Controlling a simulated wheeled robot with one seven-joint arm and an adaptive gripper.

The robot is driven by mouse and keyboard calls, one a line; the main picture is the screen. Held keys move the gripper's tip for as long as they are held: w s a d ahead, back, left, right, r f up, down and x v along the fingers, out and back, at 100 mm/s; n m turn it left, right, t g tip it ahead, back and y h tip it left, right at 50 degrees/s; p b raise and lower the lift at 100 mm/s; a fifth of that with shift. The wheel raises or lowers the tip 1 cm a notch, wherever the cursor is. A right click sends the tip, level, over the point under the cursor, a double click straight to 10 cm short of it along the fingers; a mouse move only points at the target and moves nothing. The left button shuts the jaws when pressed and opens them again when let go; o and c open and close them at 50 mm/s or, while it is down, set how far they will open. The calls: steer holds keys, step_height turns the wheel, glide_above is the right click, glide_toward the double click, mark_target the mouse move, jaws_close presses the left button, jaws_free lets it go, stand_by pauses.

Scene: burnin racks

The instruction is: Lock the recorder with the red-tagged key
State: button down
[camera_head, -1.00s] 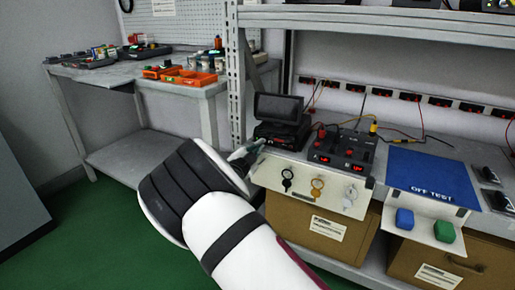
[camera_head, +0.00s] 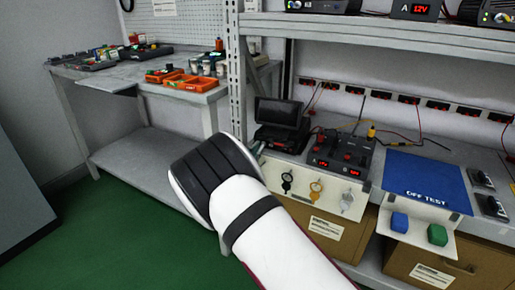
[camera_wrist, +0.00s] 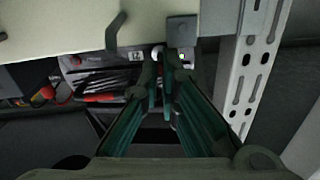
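The recorder is probably the black device with a raised screen (camera_head: 282,113), at the left end of the bench in the head view. A cream panel (camera_head: 330,207) below it carries a black-tagged key (camera_head: 287,182), an orange-tagged key (camera_head: 316,188) and a pale-tagged key (camera_head: 347,200). I see no red tag clearly. My gripper (camera_wrist: 163,70) shows in the wrist view with its green fingers close together at the tips, below a pale panel edge (camera_wrist: 60,25) and a grey block (camera_wrist: 182,30). Whether anything is between the tips is unclear. My wrist hides most of the gripper in the head view.
A rack upright (camera_head: 237,90) stands close left of the recorder; it also shows in the wrist view (camera_wrist: 252,65).

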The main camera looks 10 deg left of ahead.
steer(key=shift+n+p, duration=0.35)
steer(key=shift+n, duration=0.85)
steer(key=shift+f, duration=0.1)
steer(key=c, duration=2.1)
jaws_free()
steer(key=v, duration=1.2)
steer(key=shift+s, duration=0.1)
steer(key=shift+o, duration=0.3)
